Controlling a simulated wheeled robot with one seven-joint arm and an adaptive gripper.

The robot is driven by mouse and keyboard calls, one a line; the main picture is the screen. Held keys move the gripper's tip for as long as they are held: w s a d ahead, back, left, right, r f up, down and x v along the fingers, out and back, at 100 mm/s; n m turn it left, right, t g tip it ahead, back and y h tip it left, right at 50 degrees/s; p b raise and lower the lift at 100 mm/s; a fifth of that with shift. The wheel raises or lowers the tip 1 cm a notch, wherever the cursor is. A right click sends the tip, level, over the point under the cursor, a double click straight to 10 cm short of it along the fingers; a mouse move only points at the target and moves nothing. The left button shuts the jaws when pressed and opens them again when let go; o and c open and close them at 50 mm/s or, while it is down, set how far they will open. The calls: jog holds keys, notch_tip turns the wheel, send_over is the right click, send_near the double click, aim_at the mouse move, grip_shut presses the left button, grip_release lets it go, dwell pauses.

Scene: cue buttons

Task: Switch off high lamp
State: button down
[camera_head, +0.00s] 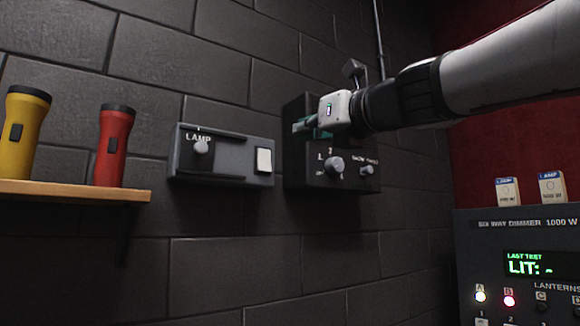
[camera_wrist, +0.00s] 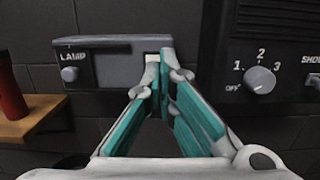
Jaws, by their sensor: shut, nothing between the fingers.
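A grey box marked LAMP (camera_head: 222,176) is on the dark block wall, with a round knob (camera_head: 201,147) at its left and a white rocker switch (camera_head: 264,160) at its right. The box also shows in the wrist view (camera_wrist: 118,68). My gripper (camera_head: 302,126) is shut and empty, in front of the black box's upper part in the head view. No label naming a high lamp is readable.
Right of the LAMP box is a black box (camera_head: 310,172) with a numbered dial (camera_head: 334,165) and a small knob (camera_head: 367,170). A shelf (camera_head: 70,190) holds yellow (camera_head: 22,133) and red (camera_head: 112,147) flashlights. A dimmer panel (camera_head: 490,245) stands lower right, with two small cards on top.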

jog(key=shift+r+v, duration=0.2)
jog(key=shift+v, duration=0.6)
jog(key=shift+r+v, duration=0.15)
jog(key=shift+v, duration=0.65)
jog(key=s+d+f+n+g+h, duration=0.2)
jog(key=s+f+n+g+h, duration=0.15)
jog(key=f+n, duration=0.6)
jog(key=s+d+f+n+g+h, duration=0.15)
jog(key=s+f+n, duration=0.3)
jog(key=f, duration=1.05)
jog(key=s+d+f+n+g+h, duration=0.2)
jog(key=s+d+f+n, duration=0.1)
jog(key=f, duration=0.4)
jog(key=s+d+f+n+g+h, duration=0.1)
jog(key=s+d+f+n+h, duration=0.1)
jog(key=s+d+f+n, duration=0.2)
jog(key=s+d+f+n+g+h, duration=0.2)
jog(key=s+d+f+n, duration=0.2)
jog(key=s+f+n, duration=0.3)
notch_tip(320, 180, down, 5)
jog(key=shift+r+n+g, duration=0.1)
jog(key=shift+n+g, duration=0.2)
jog(key=shift+n, duration=0.3)
